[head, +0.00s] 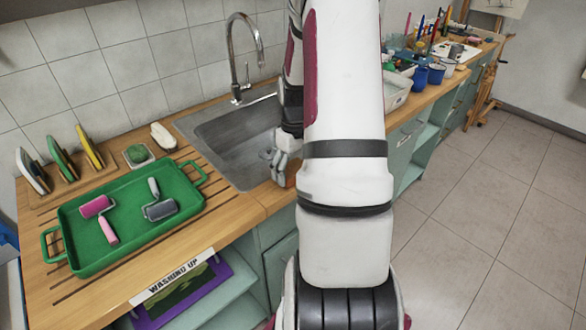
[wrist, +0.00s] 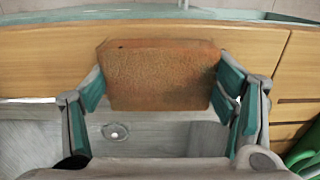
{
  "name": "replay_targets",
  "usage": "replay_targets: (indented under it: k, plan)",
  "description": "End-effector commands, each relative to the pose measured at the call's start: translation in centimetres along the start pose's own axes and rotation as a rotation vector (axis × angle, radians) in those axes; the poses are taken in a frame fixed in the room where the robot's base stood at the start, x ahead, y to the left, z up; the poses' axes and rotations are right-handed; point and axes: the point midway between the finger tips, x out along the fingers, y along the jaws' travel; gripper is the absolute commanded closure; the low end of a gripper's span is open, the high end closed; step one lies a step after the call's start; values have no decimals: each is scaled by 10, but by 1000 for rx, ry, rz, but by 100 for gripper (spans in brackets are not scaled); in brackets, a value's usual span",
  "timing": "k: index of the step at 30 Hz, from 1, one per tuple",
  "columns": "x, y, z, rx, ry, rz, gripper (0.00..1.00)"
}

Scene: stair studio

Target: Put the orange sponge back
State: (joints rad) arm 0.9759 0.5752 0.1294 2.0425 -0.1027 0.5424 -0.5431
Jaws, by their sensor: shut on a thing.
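The orange sponge (wrist: 160,75) is a flat, rough block held between the two teal-padded fingers of my gripper (wrist: 160,92) in the wrist view. The gripper is shut on it, with a finger at each side. In the head view my gripper (head: 280,165) is at the right front part of the sink (head: 225,140), by the counter edge. I cannot make out the sponge there; my arm and gripper hide that spot. A wooden rack (head: 72,182) at the far left of the counter holds upright sponges: a white-and-dark one (head: 32,172), a green one (head: 62,152) and a yellow one (head: 90,147).
A green tray (head: 185,205) with two paint rollers lies in front of the rack. A small dish with a green scrubber (head: 138,154) and a white brush (head: 163,136) sit behind it. A tall faucet (head: 236,60) stands behind the sink.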

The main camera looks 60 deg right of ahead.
Motion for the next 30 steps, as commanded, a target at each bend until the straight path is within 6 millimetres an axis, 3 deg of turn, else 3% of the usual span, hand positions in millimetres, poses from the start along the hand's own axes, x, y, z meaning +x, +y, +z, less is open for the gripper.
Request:
replay_targets:
  k: [1,3,4,17,20,30]
  plan:
    - [1,0,0,0,0,0,20]
    - [1,0,0,0,0,0,4]
    - [1,0,0,0,0,0,2]
    - [-5,0,0,0,1,1,2]
    - [-17,1,0,1,3,3,2]
    - [-85,0,-1,1,3,3,2]
